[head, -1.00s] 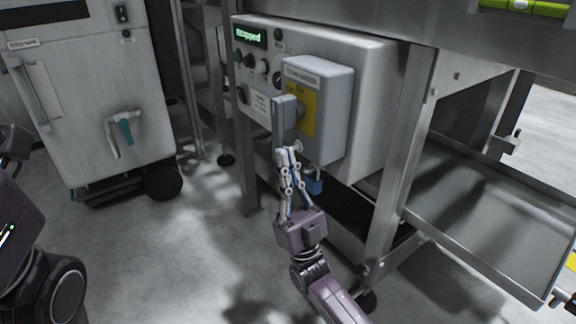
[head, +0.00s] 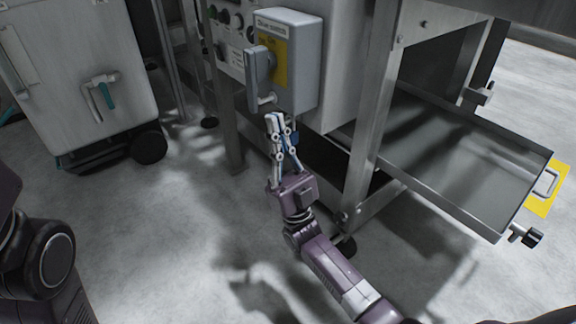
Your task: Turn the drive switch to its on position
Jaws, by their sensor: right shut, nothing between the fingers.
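The drive switch is a grey box (head: 305,65) with a yellow plate and a long grey lever handle (head: 258,80) on its front. The handle stands roughly upright in the picture. My right gripper (head: 274,118) is just below the handle's lower end, with its fingers pointing up. It is shut and empty. A small gap seems to lie between the fingertips and the handle. The writing on the yellow plate is too small to read, and the handle covers part of it. My left gripper is out of view.
The box sits on a control panel (head: 229,50) with knobs and buttons. A steel frame leg (head: 372,130) stands right of my right gripper, and a metal tray (head: 455,165) lies beyond it. A wheeled white cabinet (head: 75,65) is at left. The floor between is clear.

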